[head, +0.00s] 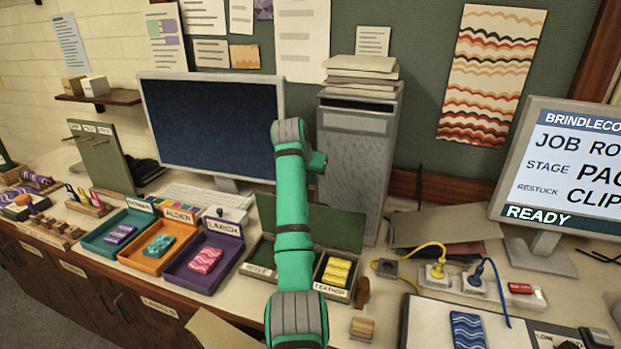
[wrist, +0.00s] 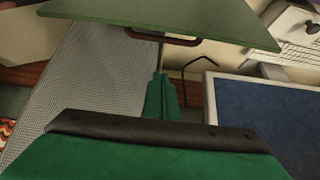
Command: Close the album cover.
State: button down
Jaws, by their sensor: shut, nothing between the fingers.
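The green album-like case (head: 257,271) lies open on the bench behind my arm, with labelled front compartments. Its green cover (head: 338,229) stands raised at the back, partly hidden by my arm. In the wrist view, a green panel that looks like this cover (wrist: 90,12) spans the top, with a brown handle-like loop below its edge. My gripper (wrist: 161,98) shows there as narrow green fingers held together, empty. It appears just below the panel; I cannot tell whether they touch. In the head view my arm hides the fingers.
Purple (head: 183,281), orange (head: 143,262) and teal (head: 98,244) trays with patterned pieces sit left of the case. A monitor (head: 212,120) and a grey tower (head: 358,150) stand behind. Yellow (head: 438,270) and blue (head: 476,279) cables lie to the right.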

jog(key=shift+a+f, duration=0.1)
jog(key=shift+f, duration=2.85)
